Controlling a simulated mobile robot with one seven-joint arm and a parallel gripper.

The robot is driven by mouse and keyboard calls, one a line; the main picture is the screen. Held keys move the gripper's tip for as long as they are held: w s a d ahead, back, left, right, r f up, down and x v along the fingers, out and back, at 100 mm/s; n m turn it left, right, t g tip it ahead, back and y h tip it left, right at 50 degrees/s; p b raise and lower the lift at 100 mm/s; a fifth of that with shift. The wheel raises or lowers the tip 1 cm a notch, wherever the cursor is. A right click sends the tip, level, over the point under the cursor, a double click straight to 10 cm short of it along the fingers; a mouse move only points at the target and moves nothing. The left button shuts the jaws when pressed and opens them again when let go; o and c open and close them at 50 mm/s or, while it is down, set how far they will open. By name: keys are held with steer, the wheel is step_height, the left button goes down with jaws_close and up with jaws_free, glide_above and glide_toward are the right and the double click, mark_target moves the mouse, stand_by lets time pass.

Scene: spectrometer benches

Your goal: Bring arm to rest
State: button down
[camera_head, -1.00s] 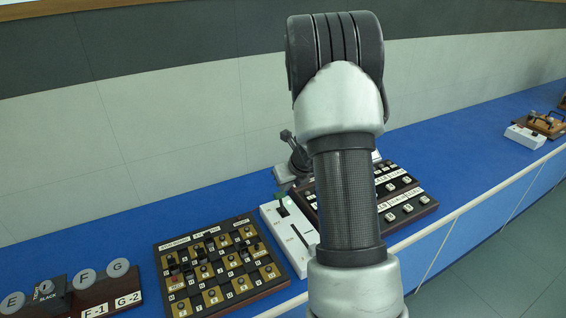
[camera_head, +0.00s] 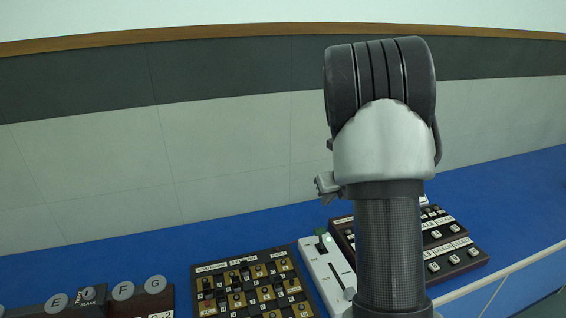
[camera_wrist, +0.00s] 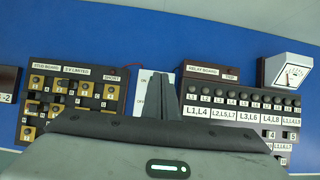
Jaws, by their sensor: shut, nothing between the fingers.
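My arm rises in front of the bench in the head view, its grey elbow high and in the middle right. My gripper (camera_wrist: 159,80) shows in the wrist view with its dark fingers together and nothing between them. It is in front of the white switch box (camera_wrist: 165,78) marked ON and OFF, between two boards, with no visible contact. In the head view, a small part of the gripper (camera_head: 325,186) shows left of the arm; the rest is hidden behind it.
The wrist view shows a white meter (camera_wrist: 289,73) at right. Round lettered pieces (camera_head: 123,290) stand at left. A wall (camera_head: 230,145) rises behind.

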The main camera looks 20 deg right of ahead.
steer(key=s+a+r+n+y, duration=0.2)
steer(key=s+a+r+n, duration=1)
steer(key=a+r+n, duration=0.35)
steer(key=s+a+r+n+h, duration=0.1)
steer(key=s+n, duration=0.9)
steer(key=s+a+r+n+h, duration=0.1)
steer(key=s+n, duration=0.9)
steer(key=shift+s+a+g, duration=0.3)
steer(key=shift+a+g, duration=0.05)
steer(key=shift+g, duration=0.05)
steer(key=shift+r, duration=0.1)
